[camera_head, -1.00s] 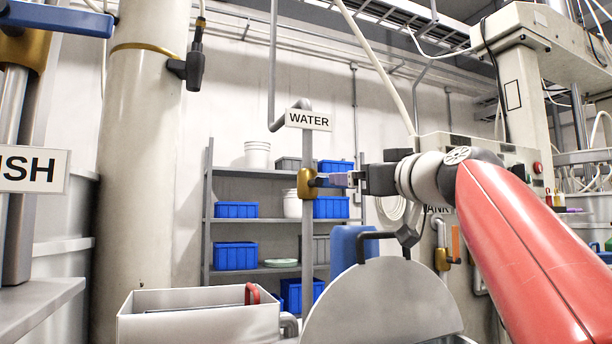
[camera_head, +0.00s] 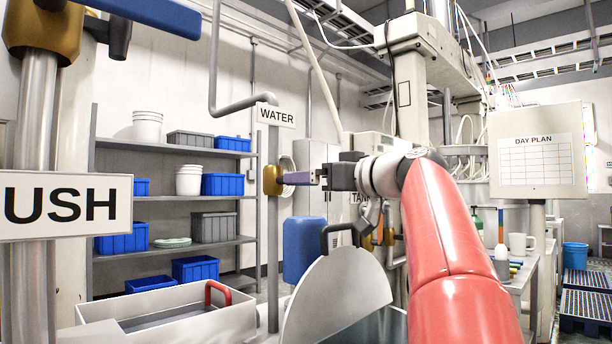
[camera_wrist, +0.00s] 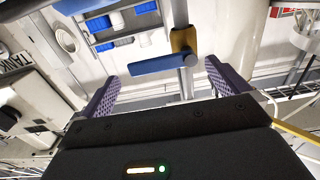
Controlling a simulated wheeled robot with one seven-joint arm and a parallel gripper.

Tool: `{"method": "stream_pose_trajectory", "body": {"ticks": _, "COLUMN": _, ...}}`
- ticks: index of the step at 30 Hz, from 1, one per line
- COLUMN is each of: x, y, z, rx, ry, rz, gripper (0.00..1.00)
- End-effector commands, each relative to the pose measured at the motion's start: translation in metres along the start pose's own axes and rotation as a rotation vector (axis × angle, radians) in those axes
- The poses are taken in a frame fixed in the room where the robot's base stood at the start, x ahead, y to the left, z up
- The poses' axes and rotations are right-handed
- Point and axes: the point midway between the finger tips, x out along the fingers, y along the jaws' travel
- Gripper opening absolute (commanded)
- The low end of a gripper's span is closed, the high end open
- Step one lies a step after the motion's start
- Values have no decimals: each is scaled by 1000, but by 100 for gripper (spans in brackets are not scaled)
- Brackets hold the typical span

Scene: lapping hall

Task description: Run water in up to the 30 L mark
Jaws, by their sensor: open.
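The WATER sign (camera_head: 275,116) hangs on a grey upright pipe. In the wrist view the blue lever (camera_wrist: 150,66) sticks out leftward from the brass body (camera_wrist: 183,40), across the space ahead of my fingers. My gripper (camera_head: 300,178) is open, its purple fingers (camera_wrist: 165,86) spread either side; the lever appears beyond the fingertips, and contact cannot be told. A vessel with a tilted grey lid (camera_head: 335,295) stands below. I see no 30 L mark.
A second valve with a blue lever (camera_head: 145,14) and a sign reading "USH" (camera_head: 62,207) are close at left. An open grey box (camera_head: 225,320) with a red handle stands in front. A shelf (camera_head: 165,198) holds blue bins. A day-plan board (camera_head: 537,152) is right.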

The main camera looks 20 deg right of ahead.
Motion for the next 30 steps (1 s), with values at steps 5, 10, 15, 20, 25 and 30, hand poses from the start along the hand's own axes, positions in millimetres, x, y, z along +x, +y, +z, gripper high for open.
{"method": "stream_pose_trajectory", "body": {"ticks": 5, "x": 22, "y": 0, "z": -1, "rx": 1, "ry": -1, "rz": -2, "gripper": 100}}
{"method": "stream_pose_trajectory", "body": {"ticks": 10, "x": 27, "y": 0, "z": 0, "rx": 0, "ry": 0, "rz": 1, "gripper": 100}}
{"method": "stream_pose_trajectory", "body": {"ticks": 15, "x": 27, "y": 0, "z": 0, "rx": 0, "ry": 0, "rz": 1, "gripper": 100}}
{"method": "stream_pose_trajectory", "body": {"ticks": 20, "x": 27, "y": 0, "z": 0, "rx": 0, "ry": 0, "rz": 1, "gripper": 82}}
{"method": "stream_pose_trajectory", "body": {"ticks": 25, "x": 27, "y": 0, "z": 0, "rx": 0, "ry": 0, "rz": 1, "gripper": 59}}
{"method": "stream_pose_trajectory", "body": {"ticks": 30, "x": 27, "y": 0, "z": 0, "rx": 0, "ry": 0, "rz": 2, "gripper": 40}}
